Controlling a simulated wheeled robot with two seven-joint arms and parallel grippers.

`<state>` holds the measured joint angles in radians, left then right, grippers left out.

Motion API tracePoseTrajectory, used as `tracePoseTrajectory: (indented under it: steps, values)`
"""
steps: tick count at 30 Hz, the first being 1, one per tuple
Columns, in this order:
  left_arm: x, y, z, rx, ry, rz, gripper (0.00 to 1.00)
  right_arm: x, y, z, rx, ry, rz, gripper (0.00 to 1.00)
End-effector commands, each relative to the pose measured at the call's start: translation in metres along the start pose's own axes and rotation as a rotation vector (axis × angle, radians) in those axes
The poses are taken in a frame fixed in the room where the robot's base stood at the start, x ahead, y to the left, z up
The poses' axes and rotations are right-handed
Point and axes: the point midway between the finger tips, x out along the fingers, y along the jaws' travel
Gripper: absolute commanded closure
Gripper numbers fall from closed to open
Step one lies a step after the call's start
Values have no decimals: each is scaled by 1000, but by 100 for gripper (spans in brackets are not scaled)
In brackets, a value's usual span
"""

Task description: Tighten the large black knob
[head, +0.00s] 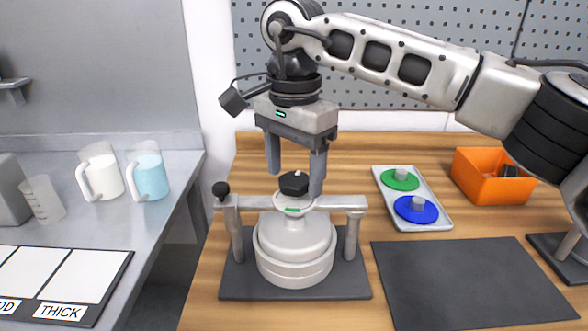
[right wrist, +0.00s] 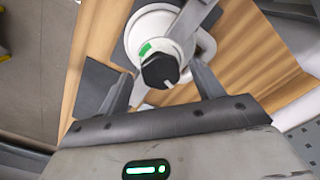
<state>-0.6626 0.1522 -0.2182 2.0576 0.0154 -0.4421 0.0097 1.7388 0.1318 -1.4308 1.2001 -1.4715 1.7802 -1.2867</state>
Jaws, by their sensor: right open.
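The large black knob (head: 293,183) sits on top of the clamp bar (head: 335,202) over a white drum (head: 294,245). My right gripper (head: 296,180) points straight down over the knob. Its fingers are apart, one on each side of the knob, with gaps visible in the right wrist view (right wrist: 163,85). A smaller black ball knob (head: 221,189) stands at the left end of the bar. My left gripper is out of view.
A grey tray (head: 440,222) with a green disc (head: 400,180) and a blue disc (head: 416,209) lies to the right. A dark mat (head: 470,283) lies bare in front.

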Motion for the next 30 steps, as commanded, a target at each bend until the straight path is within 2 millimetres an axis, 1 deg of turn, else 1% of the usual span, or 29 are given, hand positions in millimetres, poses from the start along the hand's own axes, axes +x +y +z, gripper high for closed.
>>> tracePoseTrajectory:
  steps: [4, 11, 12, 14, 15, 16, 17, 25, 30]
  values:
    - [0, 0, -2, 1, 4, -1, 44, 6, 0, 0, -1, 1, 0, 33]
    - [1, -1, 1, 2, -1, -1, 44, 7, 0, 0, -1, 1, 0, 33]
    - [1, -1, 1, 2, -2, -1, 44, 7, 0, 0, -1, 0, 0, 39]
    - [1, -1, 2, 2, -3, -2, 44, 7, 0, 0, -1, 0, 0, 56]
    - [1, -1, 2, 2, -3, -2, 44, 7, 0, 0, -1, 0, 0, 67]
    - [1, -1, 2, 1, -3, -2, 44, 7, 0, 0, -1, 0, 0, 75]
    - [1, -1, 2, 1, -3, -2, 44, 7, 0, 0, -1, 0, 0, 78]
    - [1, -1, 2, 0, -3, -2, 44, 6, 0, 0, 15, 0, 0, 78]
    - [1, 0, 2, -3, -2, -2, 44, 6, 0, 0, 78, 0, 1, 78]
